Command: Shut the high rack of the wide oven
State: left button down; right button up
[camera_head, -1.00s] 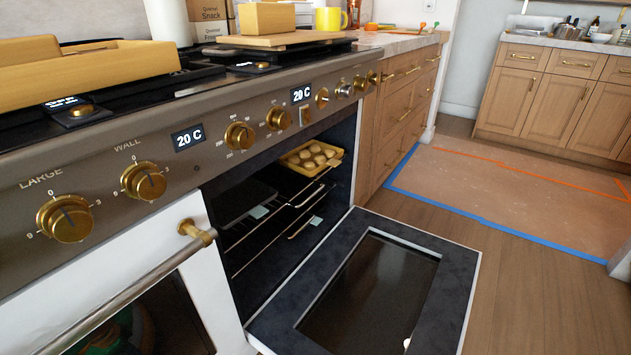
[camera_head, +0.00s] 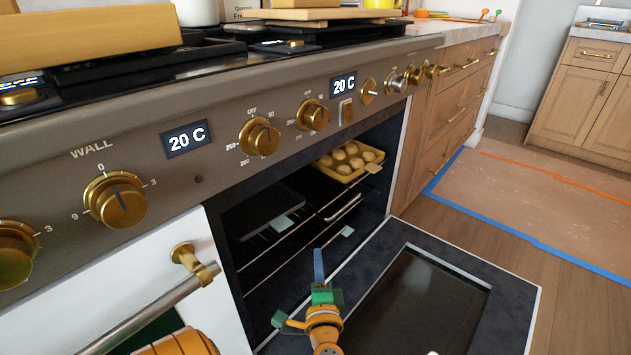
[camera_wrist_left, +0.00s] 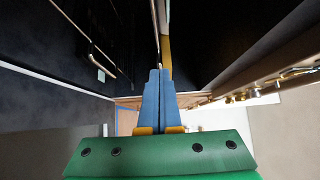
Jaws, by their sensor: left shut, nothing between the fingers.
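The wide oven's door (camera_head: 512,290) is folded down open, its dark glass panel facing up. Inside, the high rack (camera_head: 338,208) carries a yellow tray (camera_head: 345,167) of round pale items and sticks out a little toward the opening. A lower rack wire shows beneath it. My left gripper (camera_head: 318,262) is shut and empty, in front of the oven opening and above the inner part of the door, apart from the rack in the picture. In the left wrist view its blue fingers (camera_wrist_left: 158,98) are together, with rack wires (camera_wrist_left: 99,55) to the left. My right gripper is not in view.
The knob panel (camera_head: 215,150) runs above the opening. A second white oven door with a metal bar handle (camera_head: 140,318) is at the left. Wooden drawers (camera_head: 455,105) stand to the right, with open floor beyond.

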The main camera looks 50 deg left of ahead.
aim_at(292, 226)
pick_arm(q)
jog(key=w+a, duration=0.1)
jog(key=a, duration=0.1)
jog(key=w+a, duration=0.1)
jog(key=a, duration=0.2)
jog(key=w+a, duration=0.1)
jog(key=a, duration=0.2)
jog(key=shift+w, duration=0.15)
jog(key=shift+a, duration=0.3)
jog(key=a, duration=0.1)
jog(key=a+b, duration=0.1)
jog(key=a, duration=0.1)
jog(key=shift+s+a+f, duration=0.2)
jog(key=shift+a, duration=0.5)
jog(key=shift+r, duration=0.1)
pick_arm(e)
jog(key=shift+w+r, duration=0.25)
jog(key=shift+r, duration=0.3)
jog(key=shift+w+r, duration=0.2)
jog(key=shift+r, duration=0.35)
pick_arm(q)
jog(key=shift+d, duration=0.1)
